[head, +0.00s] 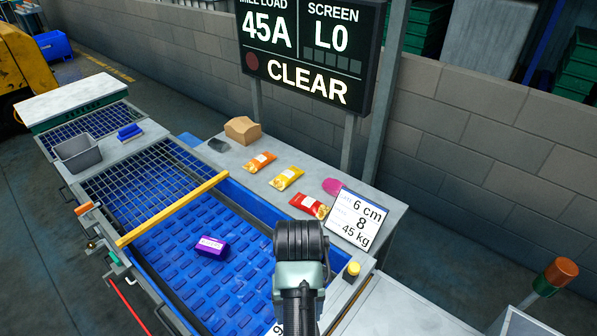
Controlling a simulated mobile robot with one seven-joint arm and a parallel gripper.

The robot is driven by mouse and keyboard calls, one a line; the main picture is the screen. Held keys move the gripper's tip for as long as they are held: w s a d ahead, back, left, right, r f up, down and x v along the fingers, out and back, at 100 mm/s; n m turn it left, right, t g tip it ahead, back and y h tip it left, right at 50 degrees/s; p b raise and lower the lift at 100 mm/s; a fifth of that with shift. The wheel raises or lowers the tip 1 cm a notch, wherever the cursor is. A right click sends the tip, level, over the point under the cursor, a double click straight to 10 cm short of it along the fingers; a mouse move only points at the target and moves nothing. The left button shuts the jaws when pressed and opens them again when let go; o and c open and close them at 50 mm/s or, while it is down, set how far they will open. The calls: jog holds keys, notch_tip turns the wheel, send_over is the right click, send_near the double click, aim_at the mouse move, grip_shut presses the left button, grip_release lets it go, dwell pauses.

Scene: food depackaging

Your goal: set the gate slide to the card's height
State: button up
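A white card (357,220) stands tilted at the right end of the grey side table and reads 6 cm, 8 and 45 kg; its smaller print is too small to read. A yellow bar (175,209) spans the blue-floored trough, probably the gate. A small orange piece (83,209) sits on the trough's left edge near the bar; I cannot tell whether it is the gate slide. No height scale is readable. My arm rises at bottom centre over the trough's right part; its gripper fingers are not visible.
A purple packet (210,246) lies on the blue trough floor (180,270). Several snack packets, a pink item (332,186) and a brown box (242,130) are on the side table (225,162). A screen (305,50) reads CLEAR. A grey tub (78,152) stands far left.

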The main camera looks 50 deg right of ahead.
jog(key=shift+r+p, duration=1.15)
jog(key=shift+r, duration=0.6)
jog(key=shift+w, duration=0.1)
